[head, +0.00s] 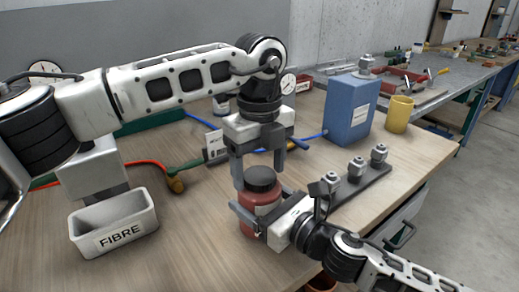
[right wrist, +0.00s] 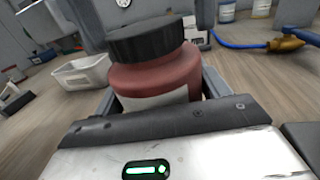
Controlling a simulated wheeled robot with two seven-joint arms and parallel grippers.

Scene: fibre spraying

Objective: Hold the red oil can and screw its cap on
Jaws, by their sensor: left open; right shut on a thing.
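The red oil can (head: 258,197) stands upright on the wooden table. Its black cap (head: 261,178) sits on top. In the right wrist view the can's red body (right wrist: 153,78) is between my right fingers, and the cap (right wrist: 146,42) looks slightly tilted on it. My right gripper (head: 262,212) is shut on the can's body from the right. My left gripper (head: 258,165) points down from above with its fingers apart, one on each side of the cap. I cannot tell whether its fingers touch the cap.
A white FIBRE bin (head: 112,243) stands at the left. A blue box (head: 349,110) and yellow mug (head: 399,114) stand at the back right. A dark rail (head: 358,184) with metal fittings lies right of the can. Hoses cross the table behind.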

